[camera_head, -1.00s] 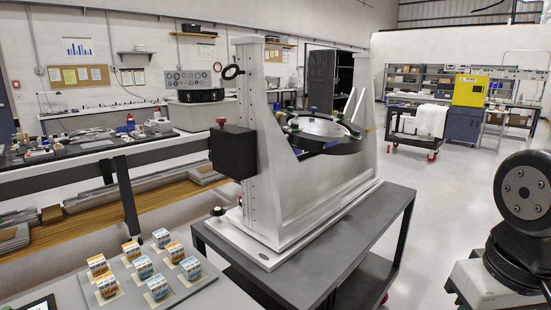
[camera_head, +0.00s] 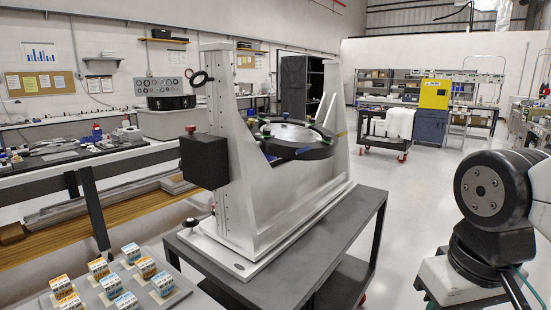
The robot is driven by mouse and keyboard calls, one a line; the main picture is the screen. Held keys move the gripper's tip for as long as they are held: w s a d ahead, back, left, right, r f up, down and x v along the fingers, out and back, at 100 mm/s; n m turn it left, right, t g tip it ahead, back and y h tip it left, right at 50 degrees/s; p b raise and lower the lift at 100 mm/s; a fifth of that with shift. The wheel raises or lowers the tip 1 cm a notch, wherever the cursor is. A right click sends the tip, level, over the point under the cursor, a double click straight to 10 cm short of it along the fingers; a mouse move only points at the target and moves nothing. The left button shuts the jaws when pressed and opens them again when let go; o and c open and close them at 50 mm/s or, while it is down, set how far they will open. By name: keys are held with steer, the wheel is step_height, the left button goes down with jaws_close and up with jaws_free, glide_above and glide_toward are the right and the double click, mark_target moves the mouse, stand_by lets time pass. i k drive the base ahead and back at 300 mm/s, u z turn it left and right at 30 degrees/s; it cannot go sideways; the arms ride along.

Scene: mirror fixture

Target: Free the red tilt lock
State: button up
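The mirror fixture (camera_head: 268,190) is a tall pale metal frame with two uprights. It stands on a grey table. A round mirror in a black ring (camera_head: 300,138) sits tilted between the uprights. A small red knob (camera_head: 190,129) stands on top of a black box (camera_head: 204,160) on the left upright; it may be the red tilt lock. My gripper is not in view; only part of my arm shows at right.
The grey table (camera_head: 300,290) carries the fixture. A tray (camera_head: 190,300) with several orange and blue small boxes lies at the lower left. A long workbench runs along the left. Open floor (camera_head: 390,200) lies right of the table, with a cart (camera_head: 386,135) and yellow cabinet (camera_head: 433,92) behind.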

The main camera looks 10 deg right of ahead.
mark_target(191, 129)
steer(key=z, duration=1.2)
steer(key=i, duration=0.85)
steer(key=u, duration=2.15)
